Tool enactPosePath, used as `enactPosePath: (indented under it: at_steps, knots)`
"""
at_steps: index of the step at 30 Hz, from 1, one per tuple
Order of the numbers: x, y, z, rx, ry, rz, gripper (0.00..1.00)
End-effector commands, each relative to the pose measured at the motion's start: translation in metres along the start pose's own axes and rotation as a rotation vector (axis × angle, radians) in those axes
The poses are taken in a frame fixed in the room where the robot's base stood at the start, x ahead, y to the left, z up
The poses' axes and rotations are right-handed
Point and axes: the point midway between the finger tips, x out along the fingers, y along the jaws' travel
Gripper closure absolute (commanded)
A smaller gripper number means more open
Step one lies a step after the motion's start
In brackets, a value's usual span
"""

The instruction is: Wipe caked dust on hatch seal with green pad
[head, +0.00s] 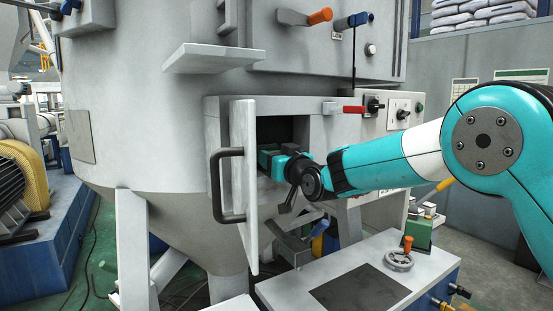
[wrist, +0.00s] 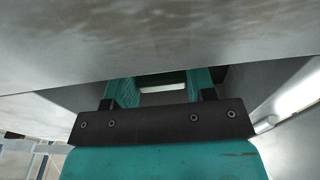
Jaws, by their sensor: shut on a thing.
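The hatch opening (head: 277,130) is a dark square recess in the grey machine body, with its door (head: 243,180) swung open on the left. My gripper (head: 264,160) reaches into the opening from the right. In the wrist view my gripper (wrist: 161,78) shows its teal fingers pointing away, their tips hidden behind a grey surface. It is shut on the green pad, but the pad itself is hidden. That grey surface (wrist: 160,35) crosses the top of the wrist view and carries brownish dusty smears. The seal cannot be told apart clearly.
A black door handle (head: 217,187) sticks out left of my gripper. A grey bench with a handwheel (head: 399,260) lies below, and a shelf (head: 213,57) juts out above the hatch.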

Motion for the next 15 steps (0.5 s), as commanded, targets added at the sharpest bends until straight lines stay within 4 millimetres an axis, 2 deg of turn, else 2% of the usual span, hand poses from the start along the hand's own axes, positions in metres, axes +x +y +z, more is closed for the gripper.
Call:
enactPosePath:
  at_steps: [8,15]
  knots:
    - [0.000,0.005,0.000,0.000,0.002,0.001,0.79]
    - [0.000,0.036,0.002,0.000,0.002,0.003,0.79]
